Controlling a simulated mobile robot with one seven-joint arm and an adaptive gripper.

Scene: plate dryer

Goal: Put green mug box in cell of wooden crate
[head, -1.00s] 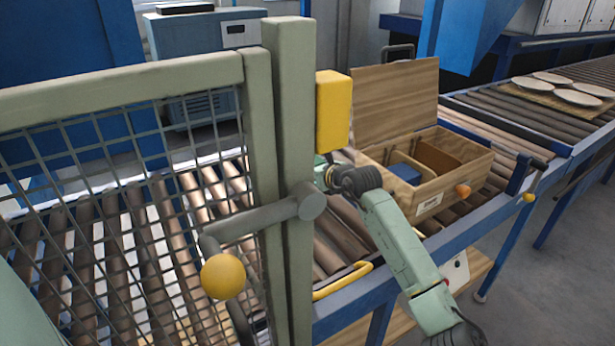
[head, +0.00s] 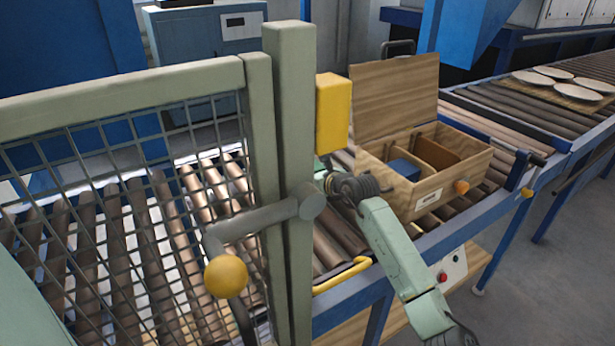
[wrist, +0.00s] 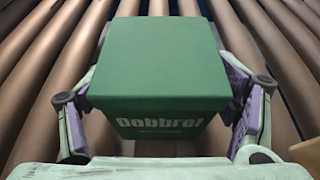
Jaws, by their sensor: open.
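In the head view the gripper and the box are hidden behind the green fence post. The wooden crate (head: 435,196) stands on the conveyor at centre right with its lid (head: 396,100) raised. A blue item (head: 405,169) lies in one cell, and a brown divider stands beside it.
A green mesh fence (head: 120,85) with a thick post (head: 293,150) stands at left, close to my arm. A yellow box (head: 332,112) is fixed on the post. White plates (head: 548,77) lie farther along the conveyor. A yellow handle (head: 343,277) is at the conveyor's front edge.

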